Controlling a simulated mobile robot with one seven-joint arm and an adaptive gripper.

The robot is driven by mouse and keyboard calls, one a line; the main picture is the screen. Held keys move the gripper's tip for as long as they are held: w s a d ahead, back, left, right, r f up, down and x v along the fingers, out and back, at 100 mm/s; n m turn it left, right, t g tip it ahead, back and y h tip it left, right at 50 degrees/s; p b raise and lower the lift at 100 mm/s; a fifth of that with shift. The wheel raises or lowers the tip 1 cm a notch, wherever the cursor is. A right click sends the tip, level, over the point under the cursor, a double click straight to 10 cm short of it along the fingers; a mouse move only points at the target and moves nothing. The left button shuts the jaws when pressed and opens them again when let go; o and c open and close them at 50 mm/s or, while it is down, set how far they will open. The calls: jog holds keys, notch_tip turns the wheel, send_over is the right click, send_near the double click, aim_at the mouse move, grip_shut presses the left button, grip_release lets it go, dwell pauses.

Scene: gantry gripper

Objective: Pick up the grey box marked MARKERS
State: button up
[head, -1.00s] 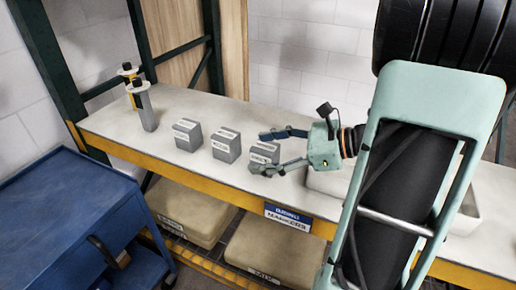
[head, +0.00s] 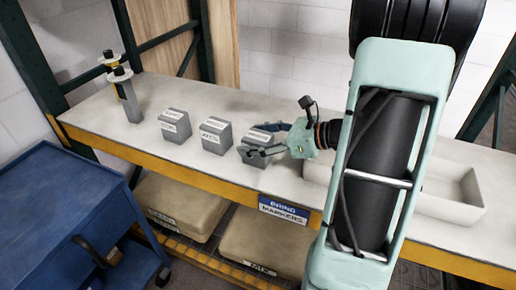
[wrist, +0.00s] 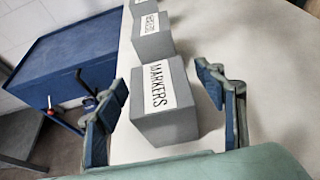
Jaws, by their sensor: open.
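The grey box marked MARKERS (wrist: 165,100) stands upright on the pale shelf top (head: 200,90). In the head view it is the rightmost of three grey boxes (head: 254,165), partly hidden by my fingers. My gripper (head: 251,140) is open, with its fingers on either side of the box's upper part. In the wrist view my open gripper (wrist: 155,85) has a finger on each side of the box. A gap shows at the right finger; I cannot tell whether the left finger touches.
Two similar grey boxes (head: 215,136) (head: 174,126) stand in a row to the left. Two upright tools (head: 126,95) stand at the far left. A pale tray (head: 465,216) lies to the right. A blue cart (head: 60,205) stands in front at left.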

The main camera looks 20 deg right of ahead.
jog(key=x, duration=0.4)
jog(key=shift+w+a+f, duration=0.1)
jog(key=shift+w+a, duration=0.05)
jog(key=shift+w, duration=0.05)
jog(key=shift+c, duration=0.2)
jog(key=c, duration=1.7)
